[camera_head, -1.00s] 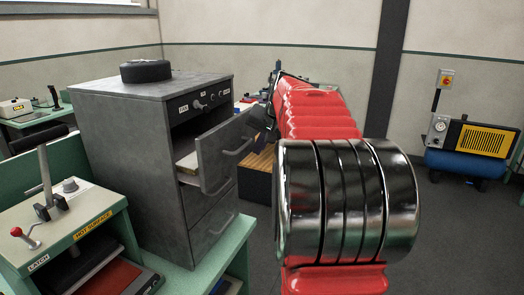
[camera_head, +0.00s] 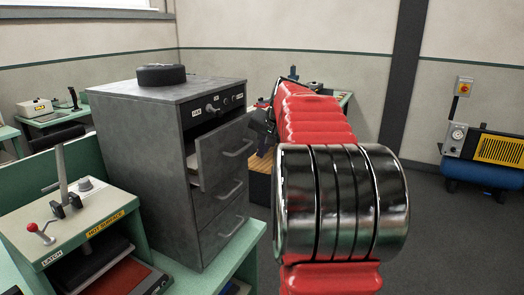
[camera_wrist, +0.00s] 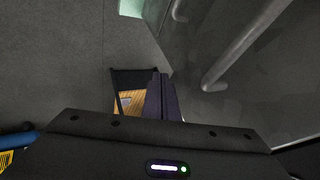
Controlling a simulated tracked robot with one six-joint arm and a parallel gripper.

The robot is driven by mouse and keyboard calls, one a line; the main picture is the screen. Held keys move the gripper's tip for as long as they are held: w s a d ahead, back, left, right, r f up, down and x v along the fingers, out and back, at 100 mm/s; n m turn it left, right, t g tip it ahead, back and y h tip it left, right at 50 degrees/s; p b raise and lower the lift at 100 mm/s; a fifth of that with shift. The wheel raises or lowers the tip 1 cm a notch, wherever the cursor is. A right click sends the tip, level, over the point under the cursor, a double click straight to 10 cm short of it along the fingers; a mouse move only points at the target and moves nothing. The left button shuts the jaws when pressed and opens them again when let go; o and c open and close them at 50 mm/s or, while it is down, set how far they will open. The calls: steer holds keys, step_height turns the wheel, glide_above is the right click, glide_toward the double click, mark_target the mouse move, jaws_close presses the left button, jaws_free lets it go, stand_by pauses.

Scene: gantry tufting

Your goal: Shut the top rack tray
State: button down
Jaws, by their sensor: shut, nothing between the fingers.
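The grey cabinet (camera_head: 150,150) stands on the green bench, left of my arm. Its top rack tray (camera_head: 215,165) is pulled partly out, with a dark gap above and behind its front. The tray's bar handle (camera_head: 238,148) faces right. My gripper (camera_head: 262,130) is at the right edge of the tray front, partly hidden by my arm. In the wrist view its dark fingers (camera_wrist: 160,97) are together with nothing between them. The handle (camera_wrist: 240,50) shows there at upper right, apart from the fingertips. Whether my gripper touches the tray front cannot be told.
Lower drawers (camera_head: 222,200) with handles look closed. A dark round object (camera_head: 160,75) lies on the cabinet top. A press (camera_head: 75,215) marked hot surface stands at front left. A blue compressor (camera_head: 482,173) stands at far right. Grey floor lies open right of my arm.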

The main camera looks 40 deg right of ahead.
steer(key=s+r, duration=0.8)
steer(key=s, duration=0.1)
steer(key=shift+a, duration=0.4)
steer(key=c, duration=2.5)
jaws_free()
steer(key=shift+c, duration=0.2)
